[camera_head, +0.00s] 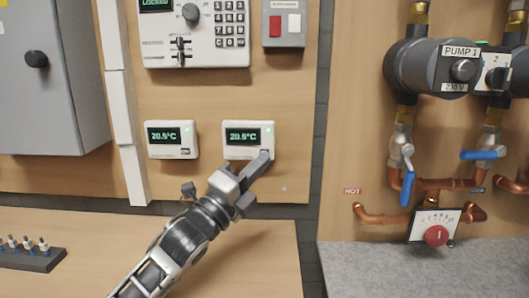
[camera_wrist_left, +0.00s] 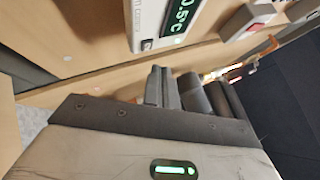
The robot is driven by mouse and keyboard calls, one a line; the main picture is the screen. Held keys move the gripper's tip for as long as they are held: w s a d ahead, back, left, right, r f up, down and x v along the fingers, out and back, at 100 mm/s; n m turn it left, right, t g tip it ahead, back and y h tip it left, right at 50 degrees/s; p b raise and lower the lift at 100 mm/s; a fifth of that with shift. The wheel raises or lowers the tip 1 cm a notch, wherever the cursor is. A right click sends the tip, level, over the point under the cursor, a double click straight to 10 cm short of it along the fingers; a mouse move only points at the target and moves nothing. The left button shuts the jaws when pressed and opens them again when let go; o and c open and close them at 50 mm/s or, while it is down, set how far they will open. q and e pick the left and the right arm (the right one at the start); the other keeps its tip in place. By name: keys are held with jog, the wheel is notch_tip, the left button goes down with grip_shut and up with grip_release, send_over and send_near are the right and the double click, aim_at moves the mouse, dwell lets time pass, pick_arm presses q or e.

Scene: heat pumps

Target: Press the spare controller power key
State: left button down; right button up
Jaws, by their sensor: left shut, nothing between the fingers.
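Two white controllers with lit green displays are on the wooden wall panel in the head view, the left controller (camera_head: 171,139) and the right controller (camera_head: 235,153). My right gripper is out of view.
A vertical white duct (camera_head: 128,135) runs left of the controllers. Pumps and copper pipes with blue valves (camera_head: 407,188) stand at the right. The panel below the controllers is mostly clear.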

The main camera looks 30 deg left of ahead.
pick_arm(q)
jog(key=s+d, duration=0.2)
jog(key=s, duration=0.1)
jog(key=shift+s, duration=0.2)
dwell(0.4)
